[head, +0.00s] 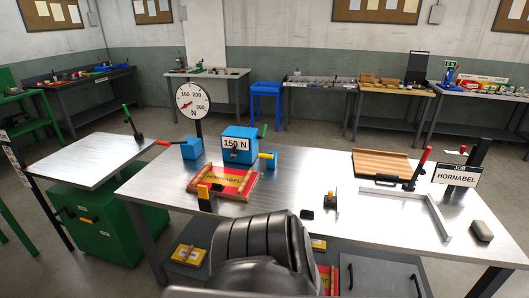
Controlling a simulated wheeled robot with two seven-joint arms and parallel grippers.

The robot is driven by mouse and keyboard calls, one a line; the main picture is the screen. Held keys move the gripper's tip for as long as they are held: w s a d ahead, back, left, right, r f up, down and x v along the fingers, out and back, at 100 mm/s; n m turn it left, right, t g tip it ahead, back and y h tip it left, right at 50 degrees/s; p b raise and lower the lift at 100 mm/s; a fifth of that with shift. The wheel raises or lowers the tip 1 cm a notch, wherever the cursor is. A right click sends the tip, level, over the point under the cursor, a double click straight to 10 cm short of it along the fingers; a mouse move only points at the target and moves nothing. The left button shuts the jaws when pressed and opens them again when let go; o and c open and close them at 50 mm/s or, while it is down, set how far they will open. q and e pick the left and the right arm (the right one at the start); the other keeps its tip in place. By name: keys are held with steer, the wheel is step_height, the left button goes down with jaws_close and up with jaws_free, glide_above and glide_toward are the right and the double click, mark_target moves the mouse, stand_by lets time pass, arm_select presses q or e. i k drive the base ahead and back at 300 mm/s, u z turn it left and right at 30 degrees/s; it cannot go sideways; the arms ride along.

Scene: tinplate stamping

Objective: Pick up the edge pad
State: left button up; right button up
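Two small objects on the metal worktable (300,178) could be the edge pad, and I cannot tell which. One is a small black flat piece (307,214) near the front edge at the middle. The other is a grey-brown rounded block (481,231) near the right end. Both lie on the bare tabletop with nothing touching them. Neither of my grippers shows in the head view. A dark grey ribbed part of my own body fills the bottom middle and hides some of the table's front edge.
A red tray labelled HORNABEL (224,181), a blue 150 N block (240,146) and a dial gauge (193,100) stand on the left. A wooden board (381,164), a metal angle frame (436,215) and a HORNABEL sign (457,174) are on the right. The centre is mostly clear.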

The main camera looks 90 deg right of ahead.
mark_target(304, 213)
steer(key=z, duration=3.95)
